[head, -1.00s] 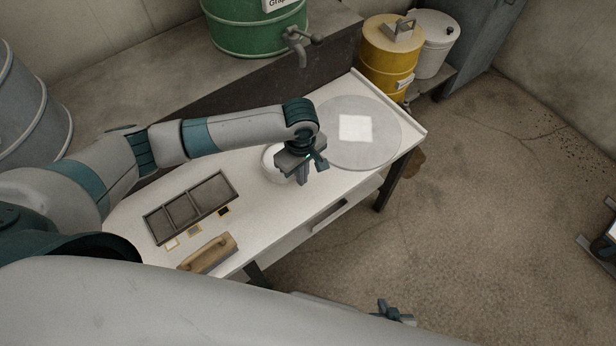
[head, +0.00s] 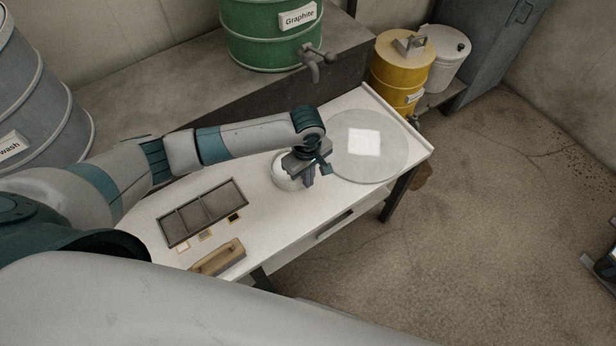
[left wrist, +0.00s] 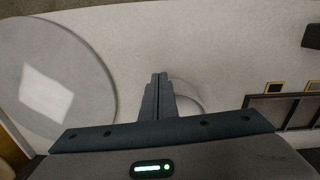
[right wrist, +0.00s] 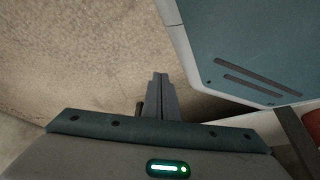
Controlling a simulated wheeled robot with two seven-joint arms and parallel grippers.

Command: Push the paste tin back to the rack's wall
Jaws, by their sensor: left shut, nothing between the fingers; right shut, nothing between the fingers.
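The rack (head: 203,212) is a dark, three-compartment frame lying on the white table; its right part also shows in the left wrist view (left wrist: 283,112). Its compartments look empty. I cannot pick out a tin labelled as paste. A round white bowl-like thing (head: 286,180) stands right of the rack, partly hidden by my left gripper (head: 314,178). In the left wrist view the shut, empty fingers (left wrist: 159,78) point beside this white round thing (left wrist: 188,97). My right gripper (right wrist: 160,78) is shut and empty over the floor, outside the head view.
A clear round disc (head: 366,165) with a white square lies at the table's right end. A wooden-handled tool (head: 217,257) and small labels lie before the rack. A green Graphite drum (head: 268,40) with a tap stands behind; a yellow can (head: 401,72) stands beyond the table.

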